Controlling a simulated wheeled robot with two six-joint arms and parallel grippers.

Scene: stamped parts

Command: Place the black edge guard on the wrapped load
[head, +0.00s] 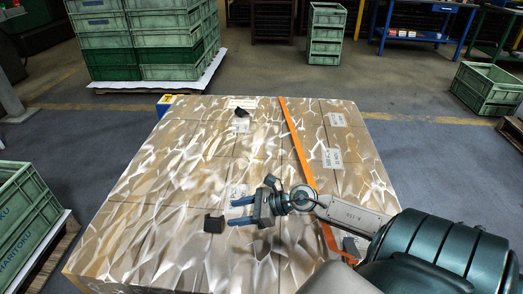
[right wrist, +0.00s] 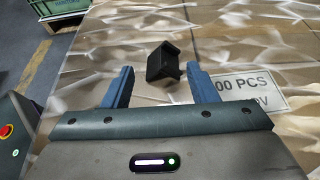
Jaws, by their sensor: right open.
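The wrapped load (head: 150,215) is a wide stack of brown cartons under shiny clear film. A black edge guard (head: 214,224) lies on its top, left of the orange strap (head: 297,143). My right gripper (head: 231,211) is open and low over the load, its blue fingers pointing at this guard. In the right wrist view the black edge guard (right wrist: 163,62) appears just ahead of and between the fingertips, not gripped. Another small black piece (head: 241,112) lies near the load's far edge. My left gripper is not in view.
White labels (head: 332,158) are on the load. A blue and yellow item (head: 166,104) sits at its far left corner. Green crates stand behind (head: 140,42), at left (head: 25,215) and at right (head: 487,88).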

